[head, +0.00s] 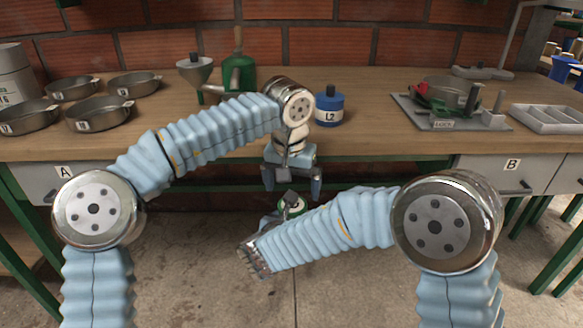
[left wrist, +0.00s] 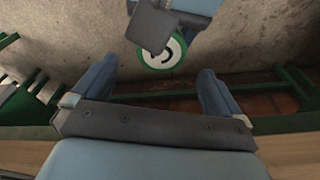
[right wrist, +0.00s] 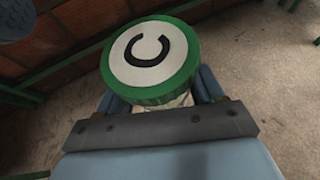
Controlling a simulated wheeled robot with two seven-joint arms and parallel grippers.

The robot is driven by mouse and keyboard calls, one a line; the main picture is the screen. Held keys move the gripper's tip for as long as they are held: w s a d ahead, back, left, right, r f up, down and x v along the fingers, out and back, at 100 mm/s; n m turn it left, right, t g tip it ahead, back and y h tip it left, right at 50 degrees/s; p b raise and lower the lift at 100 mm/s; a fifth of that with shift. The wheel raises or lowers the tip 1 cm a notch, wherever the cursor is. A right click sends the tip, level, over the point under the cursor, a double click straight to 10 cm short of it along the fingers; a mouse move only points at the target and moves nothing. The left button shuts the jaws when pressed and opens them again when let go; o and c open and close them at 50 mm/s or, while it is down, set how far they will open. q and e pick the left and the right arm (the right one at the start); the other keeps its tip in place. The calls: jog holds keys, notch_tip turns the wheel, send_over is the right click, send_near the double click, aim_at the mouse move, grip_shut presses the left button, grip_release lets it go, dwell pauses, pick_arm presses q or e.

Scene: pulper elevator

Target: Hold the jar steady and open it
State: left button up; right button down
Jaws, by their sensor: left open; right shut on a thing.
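The jar has a green-rimmed lid with a white top and a black letter C. My right gripper (right wrist: 157,98) is shut on the jar's pale body, just below the lid (right wrist: 150,62), and holds it in the air in front of the bench. In the head view my arms mostly hide the jar, and a bit of green lid (head: 299,208) shows. My left gripper (head: 292,184) is open and empty, pointing down above the jar. In the left wrist view the lid (left wrist: 162,52) lies ahead, beyond the open fingertips and partly covered by a dark block.
The wooden bench (head: 380,135) stands behind the grippers. On it are several metal pans (head: 98,112), a funnel (head: 195,72), a blue container marked L2 (head: 329,108), a grey fixture (head: 450,112) and a divided tray (head: 548,118). Concrete floor (head: 330,290) lies below.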

pick_arm(q)
jog(key=f, duration=0.5)
jog(key=shift+w+d, duration=0.15)
jog(key=shift+w, duration=0.2)
jog(key=c, duration=1.2)
jog(key=n, duration=0.3)
jog(key=shift+d, duration=0.1)
jog(key=shift+c, duration=0.2)
jog(key=n+y, duration=0.1)
jog(key=n, duration=0.2)
jog(key=shift+n, duration=0.4)
